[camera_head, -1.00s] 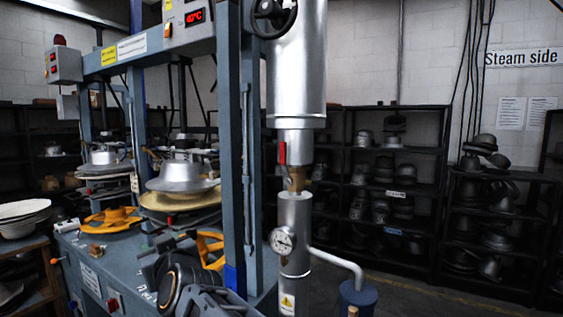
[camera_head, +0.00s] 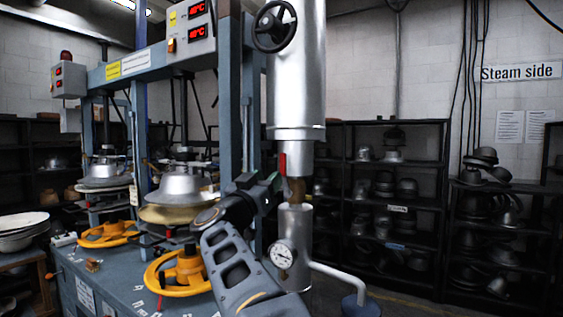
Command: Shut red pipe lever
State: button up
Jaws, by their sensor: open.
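The red lever (camera_head: 283,164) sits on the brass valve (camera_head: 296,188) in the vertical silver pipe (camera_head: 297,80). The lever stands upright, roughly in line with the pipe. My gripper (camera_head: 272,184) is open at the left side of the valve, just below and left of the lever. It looks close to the lever, but I cannot tell whether it touches. My arm comes up from the bottom of the view and hides part of the press frame and lower pipe.
A pressure gauge (camera_head: 282,255) is on the lower pipe, and a black handwheel (camera_head: 274,26) is above. The blue press (camera_head: 120,285) with yellow handwheels (camera_head: 180,274) stands to the left. Dark shelves (camera_head: 395,200) of hat moulds are behind.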

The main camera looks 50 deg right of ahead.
aim_at(282, 163)
jog(key=p+x, duration=0.1)
jog(key=x, duration=0.7)
jog(key=shift+p, duration=0.4)
jog(key=shift+c, duration=0.4)
grip_shut()
